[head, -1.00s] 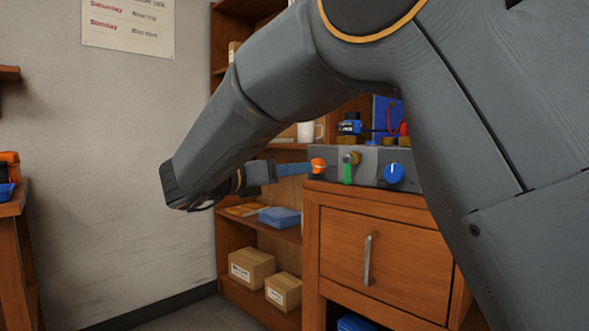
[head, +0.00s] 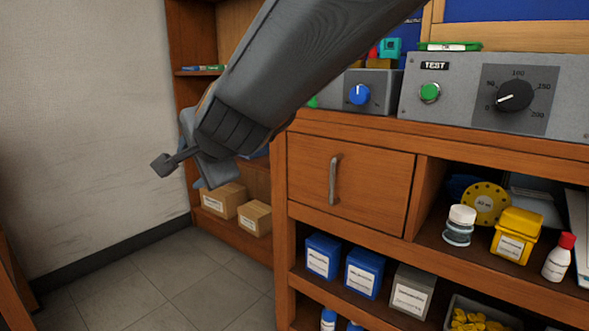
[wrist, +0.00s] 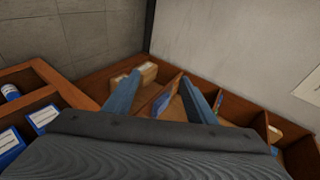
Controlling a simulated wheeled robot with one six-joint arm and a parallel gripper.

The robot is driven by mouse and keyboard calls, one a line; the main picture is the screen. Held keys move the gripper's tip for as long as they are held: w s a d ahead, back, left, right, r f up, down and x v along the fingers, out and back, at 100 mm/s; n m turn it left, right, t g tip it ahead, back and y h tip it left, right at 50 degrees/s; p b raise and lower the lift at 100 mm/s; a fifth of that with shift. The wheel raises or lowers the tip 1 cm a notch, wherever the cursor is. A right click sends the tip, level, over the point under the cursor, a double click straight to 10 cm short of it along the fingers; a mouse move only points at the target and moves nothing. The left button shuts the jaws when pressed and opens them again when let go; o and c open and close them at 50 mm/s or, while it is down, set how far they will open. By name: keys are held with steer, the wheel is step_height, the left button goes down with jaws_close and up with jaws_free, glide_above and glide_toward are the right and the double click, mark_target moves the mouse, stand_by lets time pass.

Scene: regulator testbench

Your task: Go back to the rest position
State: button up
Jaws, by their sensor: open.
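My gripper (wrist: 160,76) is open and empty, with its two blue-grey fingers apart in the wrist view. In the head view my gripper (head: 182,176) hangs at the left end of my arm, in front of the wall and the low shelf. It is clear of the bench top and touches nothing that I can see. My arm hides part of the bench's left end and the shelf behind.
The bench has a control panel with a blue knob (head: 360,95), green TEST button (head: 429,92) and black dial (head: 515,95). Below are a shut drawer (head: 350,185) and open shelves. Cardboard boxes (head: 223,200) stand on the low shelf. The floor (head: 170,285) at left is clear.

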steer(key=s+d+f+n+g+h, duration=0.25)
steer(key=s+d+f+n, duration=0.25)
steer(key=s+d, duration=0.3)
steer(key=s+d+f+n+g+h, duration=0.1)
steer(key=s+d+f+n+g, duration=0.4)
steer(key=s, duration=0.5)
steer(key=s+d+f+n+g+h, duration=0.2)
steer(key=s+d+f+n, duration=0.4)
steer(key=s, duration=0.3)
steer(key=d+r+m+h+p, duration=0.1)
steer(key=d+r+m+p, duration=0.2)
steer(key=d+r+p, duration=0.7)
steer(key=d+r+m+p, duration=0.4)
steer(key=d+r+p, duration=0.6)
steer(key=p, duration=1.5)
step_height(320, 180, up, 6)
steer(key=shift+w+d+f+h, duration=0.15)
steer(key=shift+w+f+h, duration=0.1)
steer(key=shift+h, duration=0.1)
